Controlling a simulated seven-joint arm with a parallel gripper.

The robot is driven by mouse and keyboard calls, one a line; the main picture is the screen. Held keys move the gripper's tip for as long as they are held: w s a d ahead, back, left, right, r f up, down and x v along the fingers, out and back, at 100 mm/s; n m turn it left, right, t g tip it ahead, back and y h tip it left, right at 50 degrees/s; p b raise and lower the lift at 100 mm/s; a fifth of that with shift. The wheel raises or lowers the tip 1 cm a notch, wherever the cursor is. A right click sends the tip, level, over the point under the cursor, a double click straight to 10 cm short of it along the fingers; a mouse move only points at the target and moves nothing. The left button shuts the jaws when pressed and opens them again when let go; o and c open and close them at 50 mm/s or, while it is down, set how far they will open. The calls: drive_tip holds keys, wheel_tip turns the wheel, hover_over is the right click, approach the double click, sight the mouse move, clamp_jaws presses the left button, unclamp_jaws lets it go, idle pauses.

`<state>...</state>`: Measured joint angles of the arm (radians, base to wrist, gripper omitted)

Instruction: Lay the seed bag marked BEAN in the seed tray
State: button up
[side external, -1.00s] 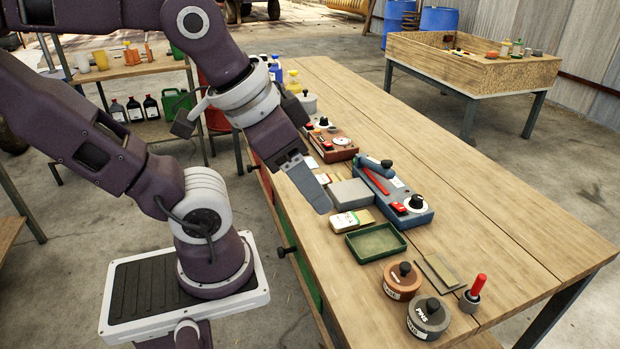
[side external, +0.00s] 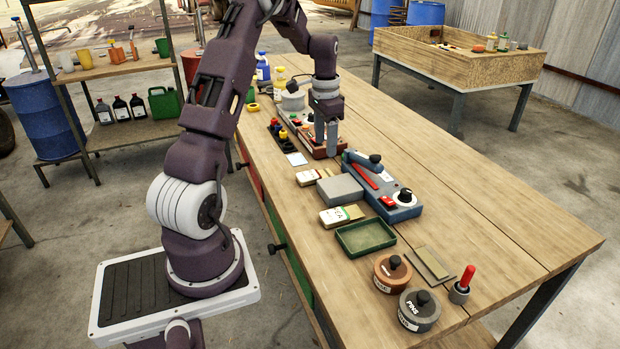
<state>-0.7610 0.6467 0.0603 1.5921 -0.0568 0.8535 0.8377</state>
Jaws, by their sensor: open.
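The seed tray (side external: 366,236) is a shallow green box, empty, on the bench nearer the camera. A pale seed bag (side external: 341,215) lies just beyond it; its label seems to end in "EA", and I cannot read it all. A second small pale bag (side external: 309,177) lies further back beside a grey block; its mark is too small to read. My gripper (side external: 326,148) is open with its fingers pointing down, over or beside the red device, further back than both bags. I see nothing held in it.
A grey block (side external: 339,190) sits between the two bags. A blue device (side external: 383,187) stands right of them, and a red device (side external: 320,149) lies under my gripper. Round lidded pots (side external: 419,312) stand in front of the tray. The bench's right side is clear.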

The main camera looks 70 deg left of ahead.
hover_over(312, 173)
drive_tip(key=f, duration=0.5)
drive_tip(key=shift+w+d, duration=0.15)
drive_tip(key=shift+d, duration=0.15)
drive_tip(key=f, duration=0.7)
drive_tip(key=shift+s+a, duration=0.2)
clamp_jaws()
